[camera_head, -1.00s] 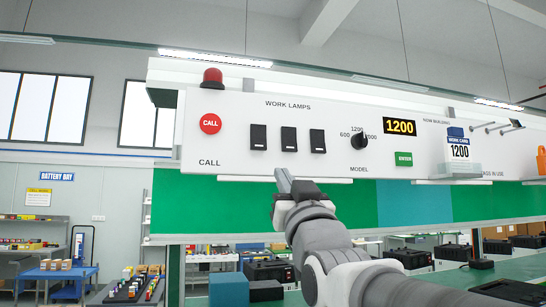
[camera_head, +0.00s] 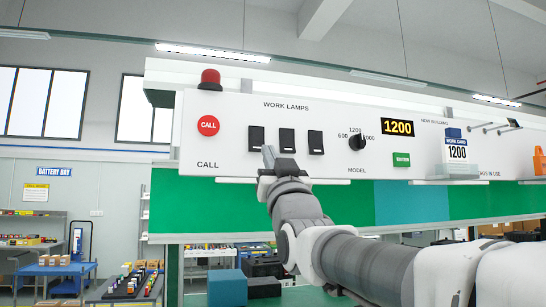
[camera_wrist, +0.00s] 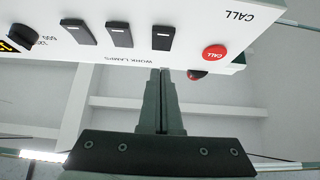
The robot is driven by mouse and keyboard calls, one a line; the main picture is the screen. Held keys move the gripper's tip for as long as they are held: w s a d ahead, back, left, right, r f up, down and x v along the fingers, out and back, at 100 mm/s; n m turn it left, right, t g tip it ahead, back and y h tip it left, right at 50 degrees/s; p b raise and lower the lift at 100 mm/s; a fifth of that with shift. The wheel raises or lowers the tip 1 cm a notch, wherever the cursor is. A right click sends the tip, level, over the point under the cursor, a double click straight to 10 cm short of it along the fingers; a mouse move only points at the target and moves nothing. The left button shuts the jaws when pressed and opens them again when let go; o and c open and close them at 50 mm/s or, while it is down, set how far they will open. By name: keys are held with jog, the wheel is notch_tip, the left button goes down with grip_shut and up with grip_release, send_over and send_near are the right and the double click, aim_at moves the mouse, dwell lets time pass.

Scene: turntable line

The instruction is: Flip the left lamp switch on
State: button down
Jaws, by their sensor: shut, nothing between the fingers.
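The left lamp switch (camera_head: 256,139) is the leftmost of three black rocker switches under the words WORK LAMPS on the white panel (camera_head: 228,110). In the wrist view the panel is upside down, and the left switch (camera_wrist: 161,38) is the one nearest the red CALL button. My gripper (camera_head: 267,150) is shut and empty. In the head view its tip shows at the lower right corner of the left switch. In the wrist view the shut fingertips (camera_wrist: 160,71) appear below this switch in the picture. I cannot tell whether they touch the panel.
The middle switch (camera_head: 286,140) and right switch (camera_head: 316,142) are close beside the left one. The red CALL button (camera_head: 208,126) is to the left, and the black model knob (camera_head: 357,142) is to the right. A narrow ledge runs under the panel.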

aim_at(258, 147)
jog(key=shift+w+a+r+p, duration=0.3)
jog(key=shift+w+p, duration=0.1)
jog(key=shift+w, duration=0.7)
jog(key=shift+w+a+r+p, duration=0.35)
jog(key=shift+w, duration=0.8)
jog(key=shift+w+a+r+p, duration=0.3)
jog(key=shift+w+p, duration=0.1)
jog(key=shift+w, duration=0.7)
jog(key=shift+f, duration=0.1)
jog(key=shift+w+a+f+b, duration=0.1)
jog(key=shift+w+f+b, duration=0.35)
jog(key=shift+b, duration=0.5)
jog(key=shift+r+p, duration=0.35)
jog(key=shift+p, duration=0.05)
jog(key=shift+s, duration=0.1)
